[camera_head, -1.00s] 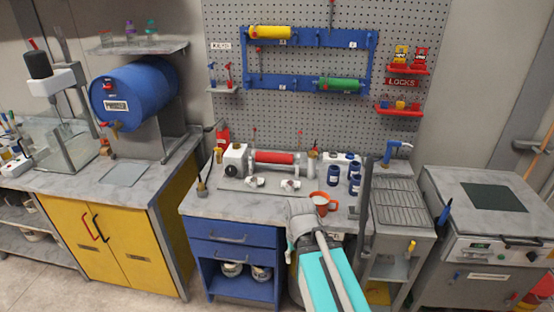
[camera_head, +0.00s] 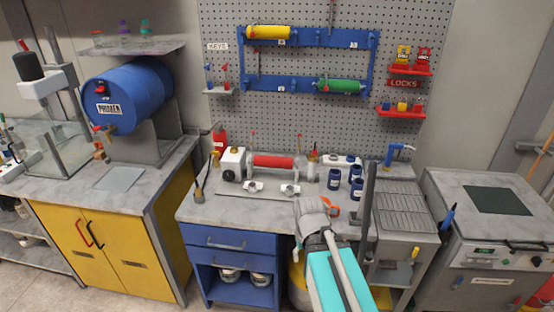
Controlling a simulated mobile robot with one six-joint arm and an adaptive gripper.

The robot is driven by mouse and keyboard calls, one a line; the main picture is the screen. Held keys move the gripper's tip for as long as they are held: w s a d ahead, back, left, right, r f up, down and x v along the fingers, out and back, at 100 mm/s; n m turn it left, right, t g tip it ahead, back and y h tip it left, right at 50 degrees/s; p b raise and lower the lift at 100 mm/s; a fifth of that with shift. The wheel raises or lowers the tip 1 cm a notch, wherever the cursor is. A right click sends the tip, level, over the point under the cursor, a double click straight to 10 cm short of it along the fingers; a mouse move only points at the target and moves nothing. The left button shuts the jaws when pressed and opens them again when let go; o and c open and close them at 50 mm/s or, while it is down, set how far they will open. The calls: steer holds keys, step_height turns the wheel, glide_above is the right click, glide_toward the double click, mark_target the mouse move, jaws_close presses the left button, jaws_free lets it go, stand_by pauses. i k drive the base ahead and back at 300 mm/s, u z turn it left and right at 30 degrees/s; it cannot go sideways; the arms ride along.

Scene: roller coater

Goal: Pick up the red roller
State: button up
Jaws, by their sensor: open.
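The red roller (camera_head: 273,161) lies level in the roller coater (camera_head: 233,164), a machine with a white block at its left end, on the grey bench at the centre. Two small pale clamp-like parts (camera_head: 290,189) sit in front of it. My gripper (camera_head: 309,203) is over the front of the bench, to the right of and nearer than the red roller, and apart from it. It is open; its fingertips are small and hard to make out. No object shows in it.
An orange mug (camera_head: 333,211) is partly hidden beside my gripper. Dark blue jars (camera_head: 334,179) stand right of the coater. A dark upright post (camera_head: 369,200) rises farther right. Yellow (camera_head: 268,33) and green (camera_head: 341,86) rollers hang on a blue wall rack (camera_head: 307,87).

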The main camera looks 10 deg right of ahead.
mark_target(259, 160)
steer(key=i, duration=0.85)
steer(key=u, duration=0.05)
